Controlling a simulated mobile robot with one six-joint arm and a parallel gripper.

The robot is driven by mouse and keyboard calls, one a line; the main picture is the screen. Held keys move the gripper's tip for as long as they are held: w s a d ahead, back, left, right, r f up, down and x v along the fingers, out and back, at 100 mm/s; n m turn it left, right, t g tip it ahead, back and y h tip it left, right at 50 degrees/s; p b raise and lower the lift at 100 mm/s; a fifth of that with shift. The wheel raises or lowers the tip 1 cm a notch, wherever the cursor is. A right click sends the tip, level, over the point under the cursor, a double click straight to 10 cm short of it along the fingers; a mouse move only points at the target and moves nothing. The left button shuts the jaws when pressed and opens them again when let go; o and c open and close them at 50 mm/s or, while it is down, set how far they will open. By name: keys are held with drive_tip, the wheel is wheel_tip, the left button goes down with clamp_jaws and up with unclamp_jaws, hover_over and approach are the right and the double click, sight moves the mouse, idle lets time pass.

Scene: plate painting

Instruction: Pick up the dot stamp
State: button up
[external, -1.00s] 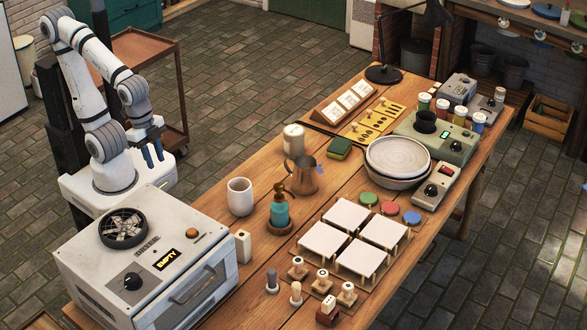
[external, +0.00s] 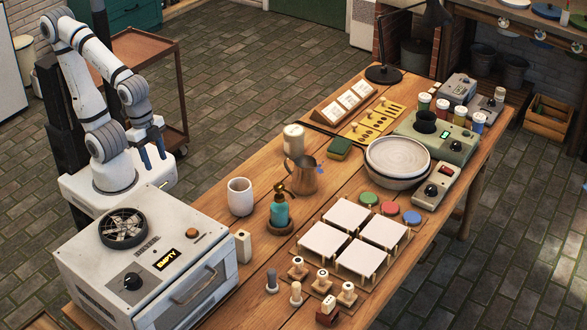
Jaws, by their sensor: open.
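Several small stamps stand at the near edge of the wooden table. Three stamps with pale handles sit on small wooden bases: a left one (external: 297,266), a middle one (external: 322,281) and a right one (external: 347,292). Their faces are hidden, so I cannot tell which is the dot stamp. A grey peg-like piece (external: 272,280) and a cream one (external: 296,293) stand just left of them. My gripper (external: 151,160) is open and empty, with blue fingers pointing down. It is at the upper left, beyond the oven and far from the stamps.
A white oven (external: 150,262) fills the near left. A white cup (external: 240,197), a teal pump bottle (external: 280,211) and a copper pitcher (external: 302,176) stand mid-table. White square tiles (external: 346,217) lie right of them, with a stack of plates (external: 398,158) behind.

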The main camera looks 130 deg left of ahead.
drive_tip(key=shift+o, duration=0.8)
drive_tip(key=m+t+h+b, duration=0.2)
drive_tip(key=t+b, duration=0.1)
drive_tip(key=t, duration=0.8)
hover_over(295, 258)
drive_tip(key=s, duration=0.2)
wheel_tip(295, 258, down, 12)
drive_tip(key=shift+t+h, duration=0.4)
wheel_tip(295, 258, down, 7)
drive_tip(key=shift+w+a+f, duration=0.1)
drive_tip(key=shift+a+f, duration=0.05)
drive_tip(key=shift+p+x, duration=0.35)
drive_tip(key=shift+x, duration=1.2)
